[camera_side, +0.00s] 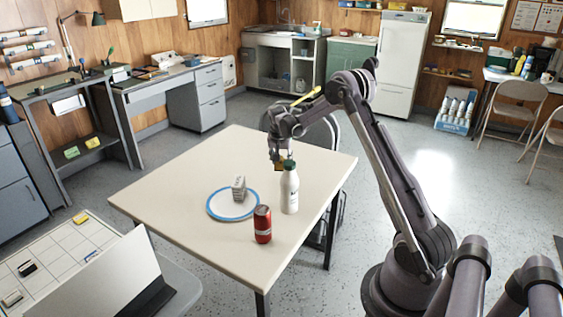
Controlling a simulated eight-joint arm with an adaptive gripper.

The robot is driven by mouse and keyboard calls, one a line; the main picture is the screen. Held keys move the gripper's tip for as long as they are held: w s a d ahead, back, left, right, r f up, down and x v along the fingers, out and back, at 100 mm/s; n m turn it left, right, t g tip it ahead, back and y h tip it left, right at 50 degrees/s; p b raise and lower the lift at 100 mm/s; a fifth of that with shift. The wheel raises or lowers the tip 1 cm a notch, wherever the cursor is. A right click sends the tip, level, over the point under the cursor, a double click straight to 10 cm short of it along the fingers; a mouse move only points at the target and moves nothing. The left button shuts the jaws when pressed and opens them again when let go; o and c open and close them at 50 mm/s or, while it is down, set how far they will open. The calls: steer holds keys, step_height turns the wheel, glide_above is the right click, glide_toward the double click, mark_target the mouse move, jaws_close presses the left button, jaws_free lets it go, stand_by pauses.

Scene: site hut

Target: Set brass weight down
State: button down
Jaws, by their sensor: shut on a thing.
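My gripper (278,160) points down above the table (180,183), just behind the white bottle. It is shut on a small brass-coloured thing, the brass weight (280,164), of which only a little shows between the fingers. The bottle partly hides the space under it, so I cannot tell whether the weight touches the table.
A blue-rimmed plate (216,208) holds a small grey block (238,189). A red can (262,224) stands near the front edge. The table's left and back parts are clear.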

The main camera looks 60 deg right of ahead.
steer(key=shift+f, duration=3.6)
steer(key=shift+f, duration=0.1)
steer(key=c, duration=0.7)
jaws_free()
steer(key=shift+f, duration=0.1)
steer(key=shift+c, duration=0.2)
